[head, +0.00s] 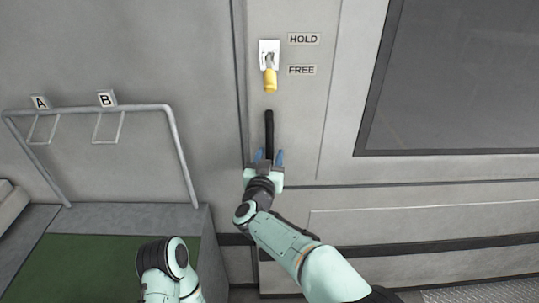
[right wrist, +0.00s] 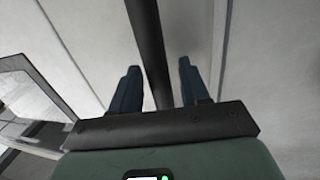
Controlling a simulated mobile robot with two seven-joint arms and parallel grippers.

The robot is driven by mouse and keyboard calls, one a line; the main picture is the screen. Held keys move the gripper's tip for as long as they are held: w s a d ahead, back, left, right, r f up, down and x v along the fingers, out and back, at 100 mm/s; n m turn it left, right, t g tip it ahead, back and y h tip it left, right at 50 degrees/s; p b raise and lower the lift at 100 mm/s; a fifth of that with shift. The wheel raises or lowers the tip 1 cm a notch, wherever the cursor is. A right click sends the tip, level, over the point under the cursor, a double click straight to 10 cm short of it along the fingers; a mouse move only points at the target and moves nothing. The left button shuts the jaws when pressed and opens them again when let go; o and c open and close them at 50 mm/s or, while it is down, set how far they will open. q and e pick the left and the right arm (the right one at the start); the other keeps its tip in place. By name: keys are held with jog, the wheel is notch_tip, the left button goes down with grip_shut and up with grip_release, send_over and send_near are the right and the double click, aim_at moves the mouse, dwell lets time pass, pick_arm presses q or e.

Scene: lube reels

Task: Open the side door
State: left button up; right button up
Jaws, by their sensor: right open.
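The side door is a grey panel (head: 415,172) with a dark window (head: 455,80) at the right in the head view. A black vertical bar handle (head: 269,128) is on the narrow panel left of the window. My right gripper (head: 269,157) is open at the lower part of this handle. In the right wrist view the black bar (right wrist: 148,50) passes between the two spread blue fingers (right wrist: 158,86), with a gap on each side. Above the handle is a yellow-tipped lever (head: 270,78) pointing down, beside the FREE label. My left gripper is not in view.
A HOLD label (head: 304,39) and a FREE label (head: 301,70) are right of the lever. A grey rail (head: 90,109) with hooks marked A and B stands at the left, above a green surface (head: 100,265).

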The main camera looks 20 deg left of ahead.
grip_shut()
